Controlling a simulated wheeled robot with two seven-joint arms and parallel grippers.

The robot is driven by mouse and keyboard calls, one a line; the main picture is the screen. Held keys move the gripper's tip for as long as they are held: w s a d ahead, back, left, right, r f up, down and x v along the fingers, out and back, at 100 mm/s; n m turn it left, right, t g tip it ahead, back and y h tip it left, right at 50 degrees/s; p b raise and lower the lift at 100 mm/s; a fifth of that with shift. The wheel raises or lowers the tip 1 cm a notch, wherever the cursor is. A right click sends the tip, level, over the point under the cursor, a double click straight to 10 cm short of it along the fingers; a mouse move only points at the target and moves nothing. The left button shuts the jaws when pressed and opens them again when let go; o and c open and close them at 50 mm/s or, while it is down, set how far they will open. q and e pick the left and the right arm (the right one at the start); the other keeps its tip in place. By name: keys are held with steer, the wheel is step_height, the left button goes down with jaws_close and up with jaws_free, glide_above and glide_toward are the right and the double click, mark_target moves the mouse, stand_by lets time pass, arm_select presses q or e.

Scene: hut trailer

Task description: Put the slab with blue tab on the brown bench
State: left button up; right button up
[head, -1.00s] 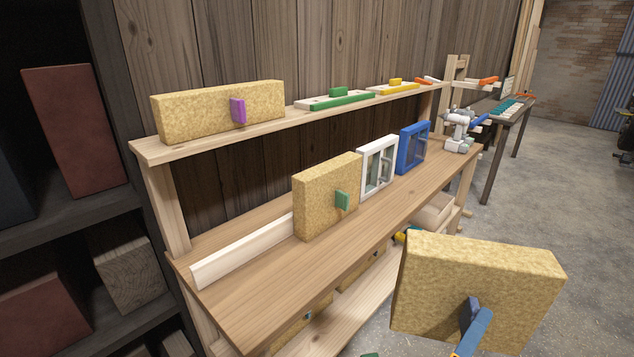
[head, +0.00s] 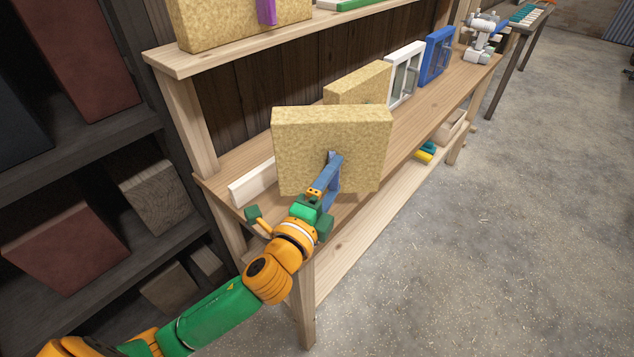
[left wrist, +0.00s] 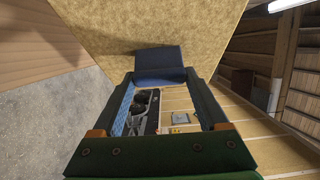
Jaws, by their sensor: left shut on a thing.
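The slab with blue tab (head: 330,130) is a thick tan speckled block, held up in front of the brown bench (head: 440,88) near its left end. My left gripper (head: 332,168) is shut on its blue tab, which shows large between the fingers in the left wrist view (left wrist: 160,66). The slab's broad face is toward my head camera and it stands roughly upright. It hides part of the bench top, so I cannot tell if its lower edge touches the bench. My right gripper is not in view.
Another tan slab (head: 357,82) stands on the bench, partly hidden behind the held one. A white frame (head: 405,73) and a blue frame (head: 437,53) stand farther along. A pale wooden strip (head: 252,182) lies at the left end. An upper shelf (head: 205,58) runs above.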

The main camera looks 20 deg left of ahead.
mark_target(308, 187)
arm_select(q)
steer(key=w+a+f, duration=0.1)
steer(key=a+f, duration=0.1)
steer(key=w+a+f+b, duration=0.1)
steer(key=a+f, duration=0.1)
steer(key=a+f+b, duration=0.1)
steer(key=a+f, duration=0.1)
steer(key=shift+w+a+f, duration=0.15)
steer(key=shift+w+f, duration=0.15)
steer(key=shift+w, duration=0.1)
step_height(308, 187, down, 3)
steer(key=shift+f+b, duration=0.1)
steer(key=shift+b, duration=0.6)
steer(key=shift+a+f, duration=0.1)
steer(key=shift+f, duration=0.05)
